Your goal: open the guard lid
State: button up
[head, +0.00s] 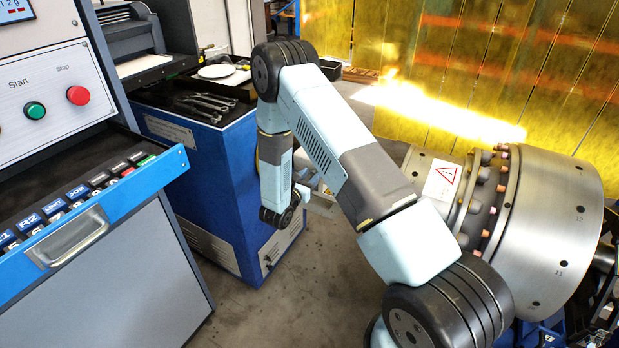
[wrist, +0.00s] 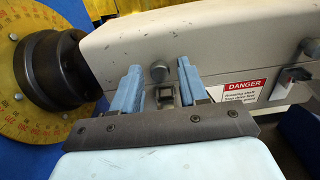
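In the head view my own arm hides most of the gripper and the knob, and I cannot make out the lid clearly.
A yellow graduated disc (wrist: 30,105) with a dark hub (wrist: 58,72) lies left of the cover. In the head view a large steel rotor (head: 550,235) stands right of my arm. A control cabinet (head: 110,265) and a blue tool bench (head: 215,165) stand left.

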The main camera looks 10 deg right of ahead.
grip_shut()
jog(key=shift+a, duration=0.15)
dwell(0.4)
